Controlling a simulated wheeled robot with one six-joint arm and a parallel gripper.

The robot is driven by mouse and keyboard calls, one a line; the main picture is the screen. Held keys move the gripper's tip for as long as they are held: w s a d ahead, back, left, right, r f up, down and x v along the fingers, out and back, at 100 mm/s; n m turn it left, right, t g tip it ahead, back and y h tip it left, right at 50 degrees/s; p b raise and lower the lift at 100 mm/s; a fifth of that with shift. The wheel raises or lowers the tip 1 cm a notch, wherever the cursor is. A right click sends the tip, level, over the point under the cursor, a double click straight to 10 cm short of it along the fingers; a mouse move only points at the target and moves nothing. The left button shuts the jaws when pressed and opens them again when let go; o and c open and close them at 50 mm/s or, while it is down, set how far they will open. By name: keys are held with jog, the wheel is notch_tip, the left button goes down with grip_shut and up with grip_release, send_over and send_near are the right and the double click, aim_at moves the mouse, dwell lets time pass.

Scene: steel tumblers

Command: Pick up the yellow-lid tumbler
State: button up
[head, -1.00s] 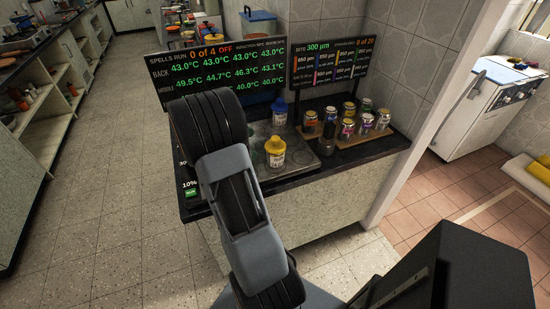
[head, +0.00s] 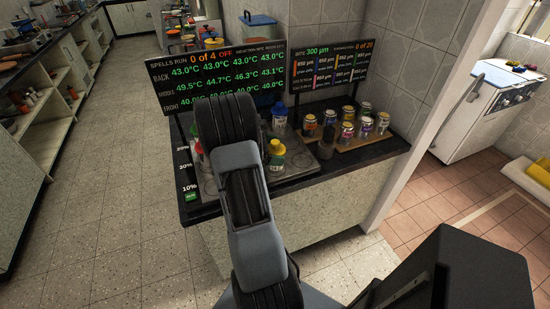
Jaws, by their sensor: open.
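The yellow-lid tumbler (head: 276,160) stands upright on the counter, just right of my arm in the head view. It has a pale label and a yellow lid, and my arm's dark link is close beside it in the picture. A blue-lid tumbler (head: 279,122) stands behind it. Left of my arm, parts of other small lidded items (head: 198,148) show; my arm hides the rest. My gripper is hidden behind my arm links, so its distance to the tumbler cannot be told.
Several small cans stand on a wooden board (head: 372,141) at the counter's right. Two display panels (head: 220,78) (head: 325,72) rise behind. The dark counter edge (head: 330,177) faces me. A tiled wall and a white doorway post stand to the right.

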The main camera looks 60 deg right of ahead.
jog(key=c, duration=1)
jog(key=shift+c, duration=0.5)
jog(key=shift+r, duration=0.15)
